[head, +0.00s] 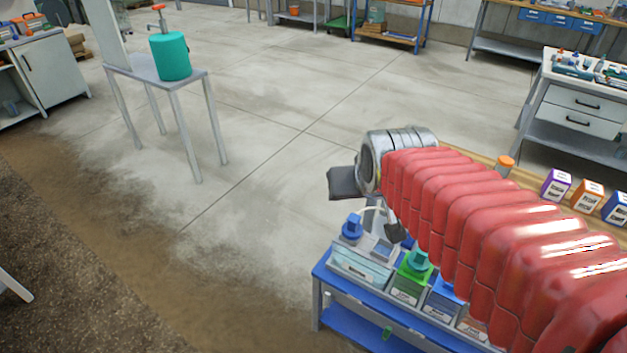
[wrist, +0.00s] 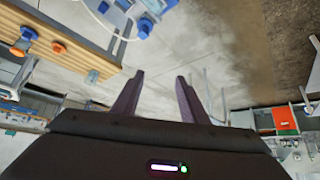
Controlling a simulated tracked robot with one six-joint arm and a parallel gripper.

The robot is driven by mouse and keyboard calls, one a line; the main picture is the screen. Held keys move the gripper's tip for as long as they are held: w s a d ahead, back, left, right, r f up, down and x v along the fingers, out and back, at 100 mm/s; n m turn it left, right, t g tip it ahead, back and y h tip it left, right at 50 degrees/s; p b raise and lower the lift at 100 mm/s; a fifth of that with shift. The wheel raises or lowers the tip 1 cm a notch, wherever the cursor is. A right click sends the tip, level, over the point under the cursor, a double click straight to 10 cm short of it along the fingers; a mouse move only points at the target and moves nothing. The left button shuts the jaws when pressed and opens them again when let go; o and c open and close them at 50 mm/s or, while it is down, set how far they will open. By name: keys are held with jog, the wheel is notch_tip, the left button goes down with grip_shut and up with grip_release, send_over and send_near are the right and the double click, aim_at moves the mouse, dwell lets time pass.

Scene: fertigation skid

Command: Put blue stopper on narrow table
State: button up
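A blue stopper (head: 351,228) stands at the left end of the blue-framed skid, beside a small unit with a screen. What looks like the same stopper shows at the top of the wrist view (wrist: 145,28). A narrow grey table (head: 193,79) on thin legs stands at the upper left, with a teal canister on it. My gripper (wrist: 155,94) has its two dark fingers apart with nothing between them. In the head view its dark body hangs above and behind the stopper, apart from it; the fingertips cannot be made out there.
The teal canister (head: 170,56) has a red-handled top. A green-capped container (head: 412,278) and other bottles stand in the skid, partly behind my red arm. A wooden bench (head: 522,178) with small boxes is at right. Open concrete floor (head: 270,150) lies between skid and table.

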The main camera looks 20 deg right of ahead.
jog(key=s+a+g, duration=0.1)
jog(key=s+a, duration=0.1)
jog(key=s, duration=0.4)
jog(key=s+a+f+n+g+y, duration=0.1)
jog(key=s+a, duration=0.2)
jog(key=s, duration=0.3)
jog(key=shift+a+n, duration=0.3)
jog(key=shift+a, duration=0.05)
jog(key=shift+s+f, duration=0.1)
